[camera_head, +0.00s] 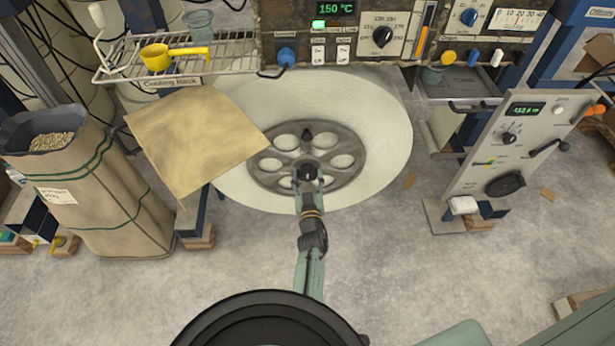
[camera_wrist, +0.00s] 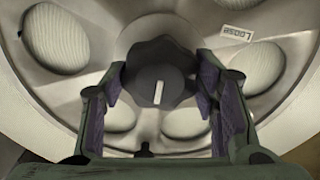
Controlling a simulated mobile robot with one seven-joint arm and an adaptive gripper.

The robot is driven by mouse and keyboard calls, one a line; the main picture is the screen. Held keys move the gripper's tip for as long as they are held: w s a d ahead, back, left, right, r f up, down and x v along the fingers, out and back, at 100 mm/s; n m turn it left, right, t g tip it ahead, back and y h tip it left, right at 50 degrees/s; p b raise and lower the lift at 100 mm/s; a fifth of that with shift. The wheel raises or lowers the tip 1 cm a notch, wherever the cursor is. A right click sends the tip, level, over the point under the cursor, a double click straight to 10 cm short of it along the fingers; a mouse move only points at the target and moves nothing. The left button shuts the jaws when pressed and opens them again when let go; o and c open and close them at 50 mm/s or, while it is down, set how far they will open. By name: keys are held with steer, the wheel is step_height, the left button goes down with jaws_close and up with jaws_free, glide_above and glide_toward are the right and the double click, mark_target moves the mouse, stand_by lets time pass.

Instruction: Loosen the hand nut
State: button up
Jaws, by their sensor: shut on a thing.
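The hand nut is a dark lobed knob (camera_wrist: 172,62) with a white mark on its face, at the centre of a grey hub (camera_wrist: 105,20) in the wrist view. My gripper (camera_wrist: 160,88) has its purple-padded fingers on both sides of the nut and is shut on it. A "Loose" label (camera_wrist: 239,31) sits on the hub to the upper right. In the head view the nut (camera_head: 307,172) shows as a dark knob at the end of my gripper (camera_head: 309,184), in front of the grey hub (camera_head: 265,165). The fingertips are small there.
A large white roll (camera_head: 385,130) surrounds the hub. A tan sheet (camera_head: 195,135) hangs at its left, beside a cooling rack (camera_head: 220,50) and a pellet sack (camera_head: 100,195). A control panel (camera_head: 520,140) stands at the right. The floor (camera_head: 420,260) in front is mostly clear.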

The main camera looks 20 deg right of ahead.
steer(key=shift+n, duration=0.3)
steer(key=n+b, duration=0.3)
steer(key=n, duration=0.1)
steer(key=shift+n, duration=0.3)
steer(key=n+b, duration=0.2)
steer(key=n, duration=0.4)
steer(key=n+b, duration=0.1)
steer(key=n, duration=0.5)
steer(key=shift+n+b, duration=0.35)
steer(key=shift+n, duration=0.05)
steer(key=n+b, duration=0.1)
steer(key=n, duration=0.4)
steer(key=shift+r+n, duration=0.1)
steer(key=shift+n, duration=0.3)
steer(key=o, duration=1.2)
steer(key=shift+c, duration=0.2)
